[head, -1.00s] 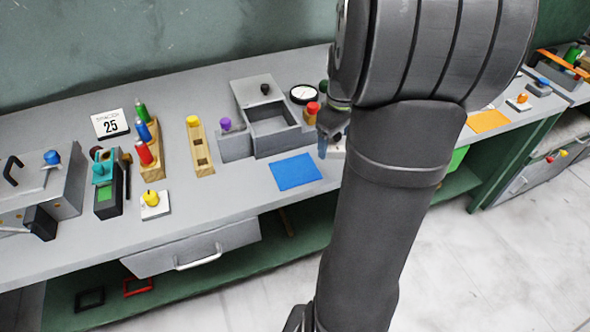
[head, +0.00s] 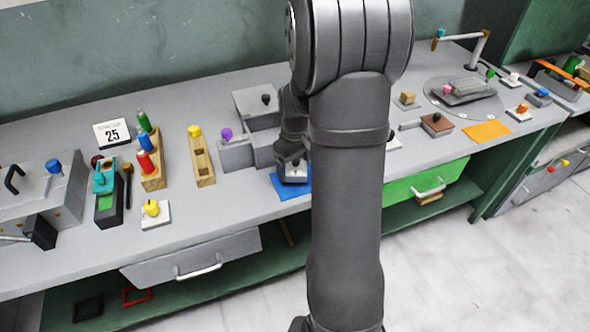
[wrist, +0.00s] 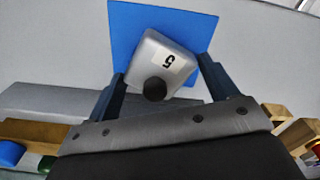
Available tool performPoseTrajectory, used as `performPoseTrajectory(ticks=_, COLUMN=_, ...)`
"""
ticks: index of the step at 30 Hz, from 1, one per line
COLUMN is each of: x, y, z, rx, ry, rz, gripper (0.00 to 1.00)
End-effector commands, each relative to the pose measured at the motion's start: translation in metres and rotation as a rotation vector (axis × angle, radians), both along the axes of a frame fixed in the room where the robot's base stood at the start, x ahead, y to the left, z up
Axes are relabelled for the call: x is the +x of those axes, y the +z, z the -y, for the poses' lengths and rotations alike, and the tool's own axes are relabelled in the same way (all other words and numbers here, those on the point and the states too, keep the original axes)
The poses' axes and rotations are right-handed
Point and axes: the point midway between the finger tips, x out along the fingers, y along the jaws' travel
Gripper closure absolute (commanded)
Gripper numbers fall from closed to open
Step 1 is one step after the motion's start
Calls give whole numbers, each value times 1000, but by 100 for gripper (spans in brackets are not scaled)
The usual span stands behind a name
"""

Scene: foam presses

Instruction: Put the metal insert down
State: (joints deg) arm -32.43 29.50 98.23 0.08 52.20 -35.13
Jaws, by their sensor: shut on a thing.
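In the head view my gripper (head: 292,170) is over the blue mat (head: 283,192), and my arm hides part of the mat.
A grey open box with a lid bearing a black knob (head: 266,98) stands behind the mat. A wooden block with a yellow peg (head: 202,160) and a grey block with a purple knob (head: 234,152) are left of it.

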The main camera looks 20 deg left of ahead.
Motion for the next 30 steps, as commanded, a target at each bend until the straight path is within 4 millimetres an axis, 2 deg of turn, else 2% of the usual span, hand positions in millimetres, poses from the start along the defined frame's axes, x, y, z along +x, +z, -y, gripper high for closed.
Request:
performPoseTrajectory(ticks=4, x=0, y=-20, z=0, rx=-1, ry=0, rz=0, gripper=53)
performPoseTrajectory(ticks=15, x=0, y=-24, z=0, rx=0, ry=0, rz=0, gripper=53)
performPoseTrajectory(ticks=16, x=0, y=-25, z=0, rx=0, ry=0, rz=0, gripper=17)
performPoseTrajectory(ticks=18, x=0, y=-24, z=0, rx=0, ry=0, rz=0, gripper=3)
performPoseTrajectory(ticks=19, x=0, y=-24, z=0, rx=0, ry=0, rz=0, gripper=0)
performPoseTrajectory(ticks=26, x=0, y=-23, z=0, rx=1, ry=0, rz=0, gripper=0)
performPoseTrajectory(ticks=30, x=1, y=-11, z=0, rx=2, ry=0, rz=3, gripper=0)
